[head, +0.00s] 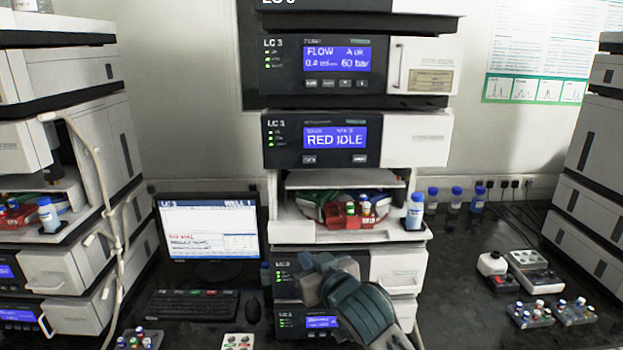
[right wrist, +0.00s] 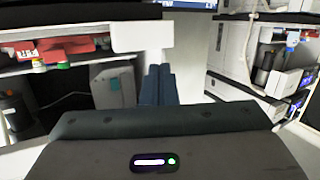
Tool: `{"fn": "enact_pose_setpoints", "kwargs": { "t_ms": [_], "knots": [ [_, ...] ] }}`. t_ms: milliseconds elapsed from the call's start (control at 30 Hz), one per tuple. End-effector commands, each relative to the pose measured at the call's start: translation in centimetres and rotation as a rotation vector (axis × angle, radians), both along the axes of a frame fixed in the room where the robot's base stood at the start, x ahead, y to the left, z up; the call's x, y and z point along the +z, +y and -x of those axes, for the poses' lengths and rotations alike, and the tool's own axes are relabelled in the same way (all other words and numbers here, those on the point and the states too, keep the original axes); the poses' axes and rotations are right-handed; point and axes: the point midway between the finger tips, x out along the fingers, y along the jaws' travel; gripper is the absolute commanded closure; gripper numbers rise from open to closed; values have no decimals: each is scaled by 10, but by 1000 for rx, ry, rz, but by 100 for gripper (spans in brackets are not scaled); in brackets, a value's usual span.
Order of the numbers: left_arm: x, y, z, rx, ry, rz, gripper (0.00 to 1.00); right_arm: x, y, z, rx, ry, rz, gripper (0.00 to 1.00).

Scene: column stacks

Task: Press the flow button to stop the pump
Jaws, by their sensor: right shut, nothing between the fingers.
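The pump module (head: 423,60) is high in the middle stack, marked LC 3. Its blue display (head: 337,60) reads FLOW, about 0.4 ml, and 60 bar. A row of small dark buttons (head: 337,83) sits under the display; their labels are too small to read surely. My right gripper (head: 312,265) is in front of the lower modules of this stack, well below the pump buttons and apart from them. Its fingers are shut and empty, and they also show in the right wrist view (right wrist: 158,85). My left gripper is not in view.
Below the pump, another module (head: 415,138) reads RED IDLE. An open sampler bay (head: 325,238) holds red trays and vials, with a blue-capped bottle (head: 415,212) beside it. A monitor (head: 210,228) stands left. More stacks flank both sides; vial racks (head: 530,315) lie right.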

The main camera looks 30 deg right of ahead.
Motion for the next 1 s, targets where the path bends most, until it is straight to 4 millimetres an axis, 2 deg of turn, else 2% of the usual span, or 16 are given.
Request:
{"fn": "enact_pose_setpoints", "kwargs": {
  "t_ms": [33,233,400,500,600,700,833,1000],
  "knots": [
    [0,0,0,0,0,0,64,28,-2,-8,3,-69,3,100],
    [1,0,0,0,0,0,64,126,-9,-22,26,-318,-4,100],
    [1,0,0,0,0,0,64,209,-13,-19,55,-524,-7,100],
    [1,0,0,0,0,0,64,251,-14,-13,73,-628,-6,100],
    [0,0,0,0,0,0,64,283,-15,-5,89,-709,-5,100],
    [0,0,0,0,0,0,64,305,-16,2,102,-764,-4,100],
    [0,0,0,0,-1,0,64,318,-16,7,110,-800,-3,100],
    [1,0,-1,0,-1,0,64,321,-16,8,113,-807,-4,100]
  ]
}}
